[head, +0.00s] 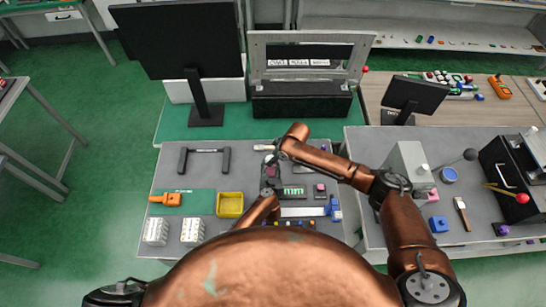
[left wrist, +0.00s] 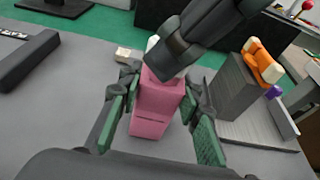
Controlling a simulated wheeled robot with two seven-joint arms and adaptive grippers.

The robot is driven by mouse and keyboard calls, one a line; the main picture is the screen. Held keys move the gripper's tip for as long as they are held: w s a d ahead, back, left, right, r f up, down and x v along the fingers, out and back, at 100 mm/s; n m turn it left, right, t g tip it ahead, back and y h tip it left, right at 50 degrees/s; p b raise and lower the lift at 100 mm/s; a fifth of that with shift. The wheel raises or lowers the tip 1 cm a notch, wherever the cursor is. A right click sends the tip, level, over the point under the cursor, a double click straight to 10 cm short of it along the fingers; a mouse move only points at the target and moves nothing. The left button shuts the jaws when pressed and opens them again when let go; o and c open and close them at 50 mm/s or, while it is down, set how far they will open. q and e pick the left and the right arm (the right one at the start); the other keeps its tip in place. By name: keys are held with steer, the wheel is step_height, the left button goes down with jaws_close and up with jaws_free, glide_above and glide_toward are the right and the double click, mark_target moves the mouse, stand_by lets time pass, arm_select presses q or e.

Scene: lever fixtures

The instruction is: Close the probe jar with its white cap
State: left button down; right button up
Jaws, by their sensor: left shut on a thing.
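The probe jar is a pink, square-sided block (left wrist: 157,105) standing upright in the left wrist view; a bit of its pink shows in the head view (head: 271,159). My left gripper (left wrist: 160,125) is shut on it, with a green-padded finger on each side. My right gripper (left wrist: 190,35) comes in from above, its dark fingers over the jar's top. Something white, likely the cap (left wrist: 165,71), shows at the jar's top beneath these fingers. The fingers hide most of it, so I cannot tell whether it is seated or whether the right gripper holds it.
A yellow bin (head: 230,205) and an orange tool (head: 168,199) lie left of my grippers. A grey block with an orange part (left wrist: 262,62) stands close on the right. The mat's front left holds white racks (head: 156,231).

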steer(key=shift+f, duration=0.6)
stand_by(0.6)
